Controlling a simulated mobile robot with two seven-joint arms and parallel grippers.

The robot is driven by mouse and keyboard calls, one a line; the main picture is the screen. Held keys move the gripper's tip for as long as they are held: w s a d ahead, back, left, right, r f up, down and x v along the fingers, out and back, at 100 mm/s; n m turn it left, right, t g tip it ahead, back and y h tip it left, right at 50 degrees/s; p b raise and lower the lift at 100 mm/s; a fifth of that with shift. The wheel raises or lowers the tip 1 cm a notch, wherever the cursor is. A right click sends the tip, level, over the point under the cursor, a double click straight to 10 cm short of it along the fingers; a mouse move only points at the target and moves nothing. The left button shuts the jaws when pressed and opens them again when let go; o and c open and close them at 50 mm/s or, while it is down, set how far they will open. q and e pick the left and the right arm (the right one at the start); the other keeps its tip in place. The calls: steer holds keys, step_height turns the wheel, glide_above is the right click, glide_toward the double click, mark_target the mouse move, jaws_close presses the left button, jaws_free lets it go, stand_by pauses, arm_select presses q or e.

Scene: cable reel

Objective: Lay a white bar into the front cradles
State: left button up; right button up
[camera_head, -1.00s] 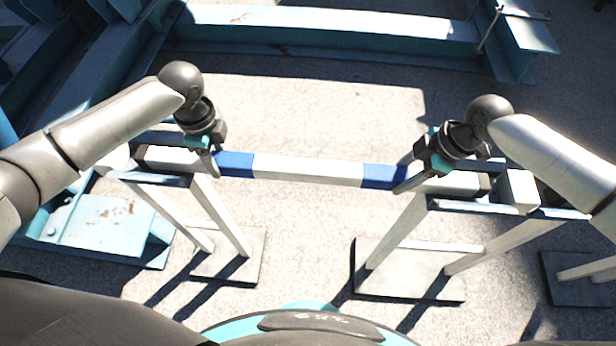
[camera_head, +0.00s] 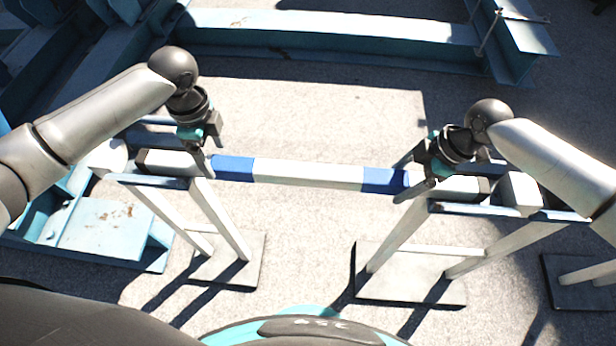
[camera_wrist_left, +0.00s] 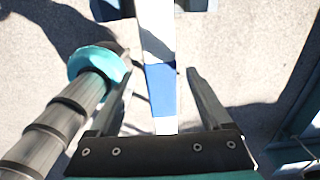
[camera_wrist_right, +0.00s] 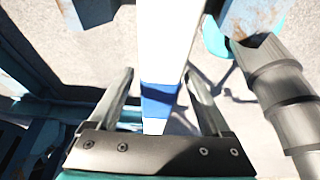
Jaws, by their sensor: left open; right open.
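The white bar (camera_head: 308,173) with two blue bands lies level across two white-legged stands in the head view. Its ends sit by the cradles, the left stand top (camera_head: 150,180) and the right stand top (camera_head: 475,208); whether it is fully seated is unclear. My left gripper (camera_head: 207,160) is open above the bar's left part, beside the blue band. In the left wrist view the bar (camera_wrist_left: 157,30) runs between its spread fingers. My right gripper (camera_head: 404,178) is open at the right blue band. In the right wrist view the bar (camera_wrist_right: 163,45) passes between its apart fingers.
A blue steel beam (camera_head: 330,35) crosses the back, and another blue frame (camera_head: 515,40) stands at back right. A light-blue plate (camera_head: 105,225) lies at the left. The concrete between the stands is clear.

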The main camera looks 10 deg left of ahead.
arm_select(q)
step_height(320, 180, up, 9)
steer(key=shift+f, duration=0.2)
arm_select(e)
steer(key=v, duration=1.2)
